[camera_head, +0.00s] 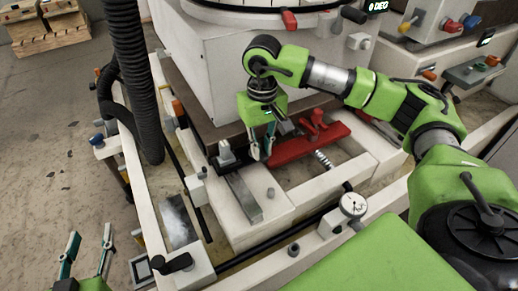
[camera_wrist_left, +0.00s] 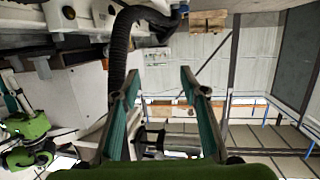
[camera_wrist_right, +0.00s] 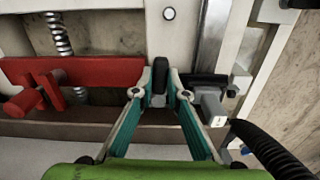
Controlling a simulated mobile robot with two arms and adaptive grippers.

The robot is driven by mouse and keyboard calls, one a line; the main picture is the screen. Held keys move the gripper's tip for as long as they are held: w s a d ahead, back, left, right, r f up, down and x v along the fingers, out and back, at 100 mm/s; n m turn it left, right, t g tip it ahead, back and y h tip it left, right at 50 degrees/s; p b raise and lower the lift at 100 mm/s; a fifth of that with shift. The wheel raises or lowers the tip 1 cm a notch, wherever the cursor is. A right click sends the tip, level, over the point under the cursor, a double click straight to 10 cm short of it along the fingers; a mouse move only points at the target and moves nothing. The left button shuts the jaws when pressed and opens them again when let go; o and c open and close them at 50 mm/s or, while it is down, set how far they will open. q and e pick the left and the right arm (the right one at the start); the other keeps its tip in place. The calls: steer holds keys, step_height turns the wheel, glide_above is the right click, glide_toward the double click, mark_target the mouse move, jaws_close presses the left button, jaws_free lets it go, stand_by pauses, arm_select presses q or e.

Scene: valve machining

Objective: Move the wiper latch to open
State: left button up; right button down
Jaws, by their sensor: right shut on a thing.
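A small black upright lever (camera_wrist_right: 159,76), probably the wiper latch, stands between the fingertips of my right gripper (camera_wrist_right: 160,92) in the right wrist view. The gripper is shut on it, with a fingertip on each side. In the head view my right gripper (camera_head: 261,153) points down at the machine's front bed, and its fingers hide most of the lever. A red bar with a red handle (camera_head: 308,142) lies just right of it. A grey block on a black mount (camera_head: 227,154) sits just left. My left gripper (camera_head: 88,256) is open and empty at the lower left, away from the machine.
A pale frame rail with a dial gauge (camera_head: 353,205) runs in front of the bed. A spring (camera_head: 323,160) lies near the red bar. A thick black hose (camera_head: 128,60) hangs at the left. Open floor (camera_head: 45,130) lies farther left.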

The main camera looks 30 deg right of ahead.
mark_target(262, 151)
steer(key=shift+d+n, duration=0.15)
steer(key=shift+n, duration=0.25)
steer(key=c, duration=2.3)
jaws_free()
steer(key=shift+r, duration=0.1)
step_height(262, 151, up, 12)
steer(key=shift+f, duration=0.1)
